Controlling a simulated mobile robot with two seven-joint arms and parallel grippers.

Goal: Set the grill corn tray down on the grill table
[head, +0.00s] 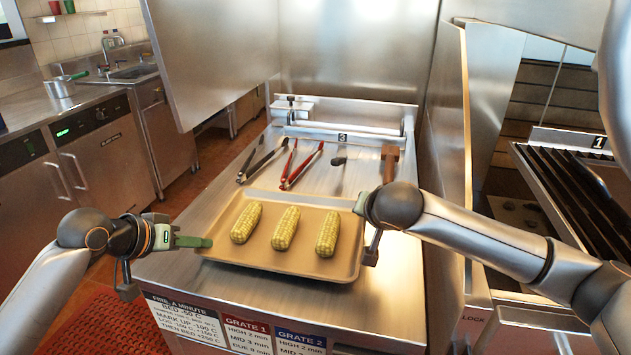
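The grill corn tray (348,255) is a shallow tan tray holding three yellow corn cobs (285,228) side by side. It is level at the front of the steel grill table (390,300) and appears to rest on its top. My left gripper (162,264) is at the tray's left side, its fingers spread apart, with one fingertip by the tray's left rim. My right gripper (367,230) is at the right rim, its two fingers apart from each other. The hidden parts of the fingers make contact with the rim hard to judge.
Behind the tray lie black tongs (262,160), red tongs (303,165), a small dark-headed tool (338,162) and a wooden-handled tool (389,160). A steel panel stands on the right, with a grill grate (570,190) beyond it. A counter with a sink is at the left.

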